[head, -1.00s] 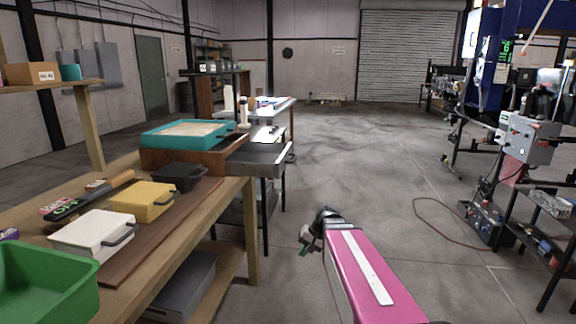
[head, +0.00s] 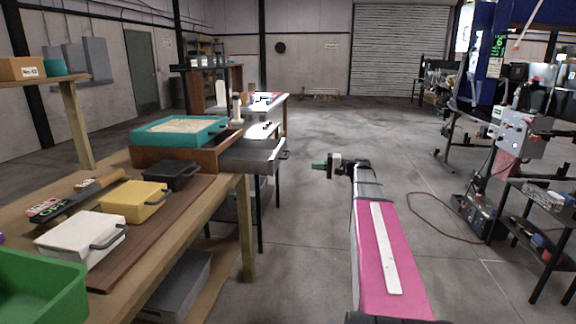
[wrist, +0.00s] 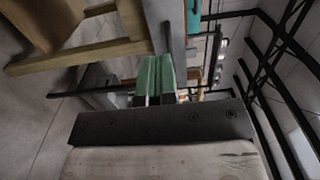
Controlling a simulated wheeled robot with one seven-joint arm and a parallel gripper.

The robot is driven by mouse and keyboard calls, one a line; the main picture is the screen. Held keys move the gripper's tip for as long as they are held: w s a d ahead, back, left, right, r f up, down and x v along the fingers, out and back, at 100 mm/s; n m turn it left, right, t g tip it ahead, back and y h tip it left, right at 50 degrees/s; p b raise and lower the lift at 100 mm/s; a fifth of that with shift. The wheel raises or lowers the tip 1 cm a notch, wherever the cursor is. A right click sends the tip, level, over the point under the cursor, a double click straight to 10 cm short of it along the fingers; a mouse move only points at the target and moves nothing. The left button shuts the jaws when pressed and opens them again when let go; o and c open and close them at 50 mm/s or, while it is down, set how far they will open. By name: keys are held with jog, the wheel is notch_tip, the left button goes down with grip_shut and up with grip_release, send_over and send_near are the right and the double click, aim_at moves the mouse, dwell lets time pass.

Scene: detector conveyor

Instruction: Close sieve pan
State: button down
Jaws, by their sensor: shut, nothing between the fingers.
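The sieve pan (head: 252,156) is a dark grey drawer with a dark bar handle (head: 284,149) on its right end. It sticks out to the right from a brown wooden housing (head: 188,151), past the bench end. A teal sieve tray (head: 180,131) with pale grains sits on the housing. My gripper (head: 319,166) has green fingers, shut and empty. It is in the air to the right of the pan handle, apart from it. In the turned wrist view the green fingers (wrist: 156,80) are together, with a grey panel, probably the pan, beyond them.
The wooden bench (head: 215,215) also holds white (head: 80,238), yellow (head: 134,200) and black (head: 171,175) boxes with handles, and a green bin (head: 40,285). A table with bottles stands behind the pan. The floor right of the bench is open.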

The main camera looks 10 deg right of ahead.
aim_at(277, 163)
jog(key=x, duration=1.4)
jog(key=x, duration=1.8)
jog(key=shift+a, duration=0.1)
